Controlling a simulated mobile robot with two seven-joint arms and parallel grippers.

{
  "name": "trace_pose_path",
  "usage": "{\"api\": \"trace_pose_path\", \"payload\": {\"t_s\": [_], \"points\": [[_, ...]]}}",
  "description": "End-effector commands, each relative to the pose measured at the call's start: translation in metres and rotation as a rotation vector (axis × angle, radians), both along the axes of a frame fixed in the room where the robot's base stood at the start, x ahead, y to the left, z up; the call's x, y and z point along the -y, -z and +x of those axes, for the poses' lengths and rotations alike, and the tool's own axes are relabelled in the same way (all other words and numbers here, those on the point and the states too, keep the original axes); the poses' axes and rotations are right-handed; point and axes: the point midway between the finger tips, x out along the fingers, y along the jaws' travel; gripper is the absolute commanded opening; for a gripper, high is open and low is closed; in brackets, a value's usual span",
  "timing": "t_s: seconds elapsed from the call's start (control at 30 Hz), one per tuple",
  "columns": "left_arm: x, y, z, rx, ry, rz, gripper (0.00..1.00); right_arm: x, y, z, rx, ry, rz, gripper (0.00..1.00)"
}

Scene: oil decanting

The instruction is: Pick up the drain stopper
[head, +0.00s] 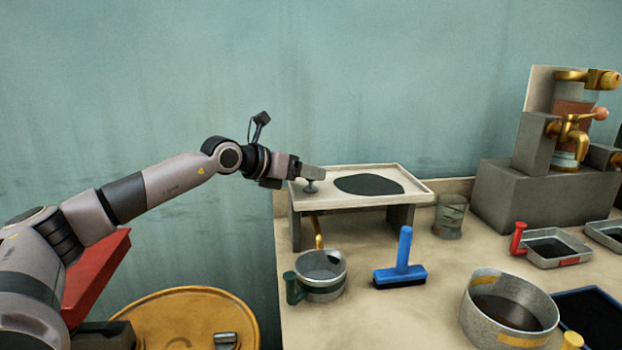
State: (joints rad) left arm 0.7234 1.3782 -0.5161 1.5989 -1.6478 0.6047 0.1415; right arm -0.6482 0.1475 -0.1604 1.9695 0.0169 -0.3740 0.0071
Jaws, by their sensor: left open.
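The drain stopper (311,187), a small dark grey knobbed piece, stands at the left end of the raised pale tray (350,203). My left gripper (313,173) reaches in from the left, level with the tray's left end. Its jaws are open, and its fingertips are at the top of the stopper and partly hide it. I cannot tell whether they touch it. A dark pool of oil (368,185) lies in the tray to the right of the stopper. My right gripper is not in view.
Below the tray are a brass spout (318,232) and a metal cup with a green handle (322,275). A blue squeegee (402,262), a glass (450,216) and a large round pan (508,310) stand to the right. A yellow drum (185,315) is at lower left.

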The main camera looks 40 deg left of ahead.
Motion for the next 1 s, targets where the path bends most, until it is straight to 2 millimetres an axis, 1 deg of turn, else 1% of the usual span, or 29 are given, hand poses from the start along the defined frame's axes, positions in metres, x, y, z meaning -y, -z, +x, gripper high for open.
{"api": "trace_pose_path", "payload": {"t_s": [0.07,0.2,0.5,0.53,0.57,0.6,0.67,0.7,0.73,1.0], "points": [[0.001,0.001,0.009,0.001,0.0,-0.003,0.65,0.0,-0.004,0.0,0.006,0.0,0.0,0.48],[0.003,0.006,0.017,0.001,-0.001,-0.001,0.65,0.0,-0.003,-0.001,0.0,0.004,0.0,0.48],[0.003,0.009,0.02,0.0,-0.001,0.001,0.65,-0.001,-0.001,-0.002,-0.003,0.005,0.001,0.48],[0.003,0.009,0.02,0.0,-0.001,0.001,0.61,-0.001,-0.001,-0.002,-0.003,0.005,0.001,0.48],[0.003,0.009,0.02,0.0,-0.001,0.001,0.52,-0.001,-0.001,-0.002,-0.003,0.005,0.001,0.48],[0.003,0.009,0.02,0.0,-0.001,0.001,0.39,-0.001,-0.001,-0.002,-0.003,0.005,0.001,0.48],[0.003,0.009,0.02,0.0,-0.001,0.001,0.19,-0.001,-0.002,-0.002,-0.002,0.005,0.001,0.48],[0.003,0.009,0.02,0.0,-0.001,0.001,0.06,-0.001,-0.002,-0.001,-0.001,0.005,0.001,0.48],[0.003,0.009,0.02,0.0,-0.001,0.001,0.03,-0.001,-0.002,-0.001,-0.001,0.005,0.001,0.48],[0.003,0.007,0.02,0.002,-0.001,0.0,0.03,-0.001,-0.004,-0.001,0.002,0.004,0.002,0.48]]}}
